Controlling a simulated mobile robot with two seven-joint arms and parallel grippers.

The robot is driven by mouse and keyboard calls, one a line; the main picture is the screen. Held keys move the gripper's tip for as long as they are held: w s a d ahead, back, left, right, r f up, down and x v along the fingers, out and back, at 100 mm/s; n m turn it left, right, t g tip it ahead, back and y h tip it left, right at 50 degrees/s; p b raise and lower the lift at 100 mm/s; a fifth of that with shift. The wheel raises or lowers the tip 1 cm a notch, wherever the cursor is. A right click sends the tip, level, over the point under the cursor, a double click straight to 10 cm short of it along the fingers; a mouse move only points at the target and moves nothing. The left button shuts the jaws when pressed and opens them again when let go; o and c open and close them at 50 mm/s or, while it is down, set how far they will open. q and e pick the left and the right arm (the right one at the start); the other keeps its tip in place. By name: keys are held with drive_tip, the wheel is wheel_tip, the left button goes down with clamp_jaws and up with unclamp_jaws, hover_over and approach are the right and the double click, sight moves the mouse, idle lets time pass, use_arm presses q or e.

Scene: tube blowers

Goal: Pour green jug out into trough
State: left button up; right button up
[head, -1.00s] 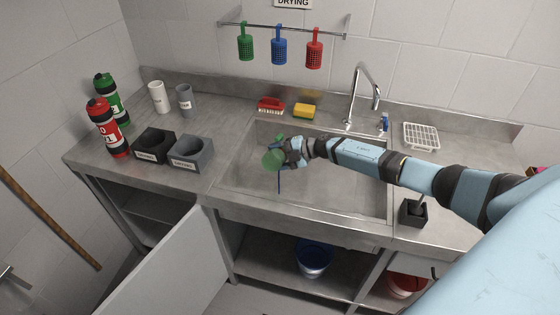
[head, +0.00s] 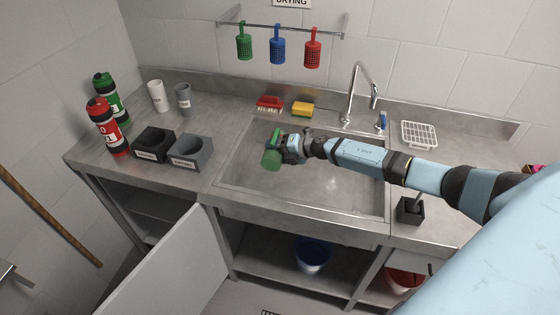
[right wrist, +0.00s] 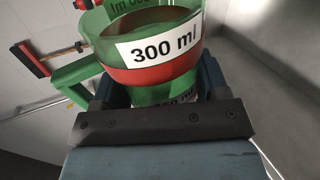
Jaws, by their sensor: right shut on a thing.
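My right gripper (head: 290,148) is shut on the green jug (head: 271,160) and holds it over the left part of the steel trough (head: 345,195). In the head view the jug looks tilted, with its handle at the top; the exact tilt is unclear. In the right wrist view the translucent jug (right wrist: 150,88) has a white 300 ml label, a green handle on the left and a red band that could be contents. The gripper fingers (right wrist: 155,90) sit on both sides of its lower part. My left gripper is not in view.
A red brush (head: 269,104), yellow sponge (head: 302,109) and faucet (head: 362,90) stand behind the trough. Grey and black holders (head: 190,153), cups (head: 158,96) and bottles (head: 108,127) are left. A blue bucket (head: 312,254) is below. A small black holder (head: 410,210) is right.

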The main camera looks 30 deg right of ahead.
drive_tip(key=shift+r+n+t+h, duration=0.1)
drive_tip(key=shift+n+t+h, duration=0.25)
drive_tip(key=shift+n, duration=0.35)
drive_tip(key=shift+r+n+t+h+b, duration=0.4)
drive_tip(key=shift+n+b, duration=0.2)
drive_tip(key=shift+n, duration=0.3)
drive_tip(key=n+t+b, duration=0.1)
drive_tip(key=n+t+h+b, duration=0.1)
drive_tip(key=n+b, duration=0.1)
drive_tip(key=shift+r, duration=0.35)
drive_tip(key=shift+r+n+t+b, duration=0.25)
drive_tip(key=shift+r+n+b, duration=0.15)
drive_tip(key=shift+n+b, duration=0.15)
drive_tip(key=shift+r, duration=0.15)
